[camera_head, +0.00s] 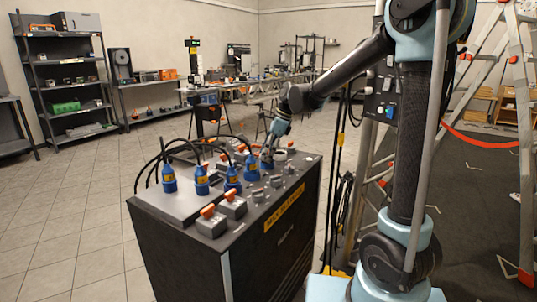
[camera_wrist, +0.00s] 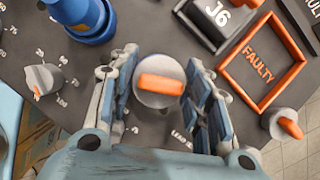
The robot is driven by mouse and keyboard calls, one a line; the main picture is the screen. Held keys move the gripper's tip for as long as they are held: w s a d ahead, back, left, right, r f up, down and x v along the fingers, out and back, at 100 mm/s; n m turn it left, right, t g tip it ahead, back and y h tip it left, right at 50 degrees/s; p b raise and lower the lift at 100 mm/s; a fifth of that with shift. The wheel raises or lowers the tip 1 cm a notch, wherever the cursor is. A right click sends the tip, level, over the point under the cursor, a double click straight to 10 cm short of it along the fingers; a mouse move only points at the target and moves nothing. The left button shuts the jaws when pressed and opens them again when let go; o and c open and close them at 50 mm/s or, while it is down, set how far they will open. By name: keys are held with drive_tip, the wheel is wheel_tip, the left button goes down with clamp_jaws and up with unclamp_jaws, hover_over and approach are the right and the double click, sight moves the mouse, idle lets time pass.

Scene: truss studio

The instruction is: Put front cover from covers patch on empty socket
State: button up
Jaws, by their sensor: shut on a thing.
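My gripper (camera_wrist: 160,95) has its two blue-padded fingers on either side of a round grey piece with an orange bar (camera_wrist: 160,85) and is shut on it. I cannot tell whether this piece is a cover or a knob, or whether it is clear of the panel. In the head view, my gripper (camera_head: 268,156) is low over the far part of the console top (camera_head: 172,207). A grey square unit marked J6 (camera_wrist: 214,18) is ahead of the fingers. An orange frame marked FAULTY (camera_wrist: 262,62) lies right of it. I cannot identify the empty socket.
Blue plugs with black cables stand along the console, one near the gripper (camera_head: 251,167). Another blue plug (camera_wrist: 82,15) is at the wrist view's upper left. A grey knob (camera_wrist: 43,79) and an orange-barred knob (camera_wrist: 285,123) flank the fingers. A ladder (camera_head: 525,150) stands right.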

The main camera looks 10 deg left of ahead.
drive_tip(key=shift+f, duration=0.15)
drive_tip(key=o, duration=0.9)
drive_tip(key=shift+o, duration=0.2)
drive_tip(key=o, duration=0.6)
drive_tip(key=shift+c, duration=0.2)
drive_tip(key=shift+r, duration=4.5)
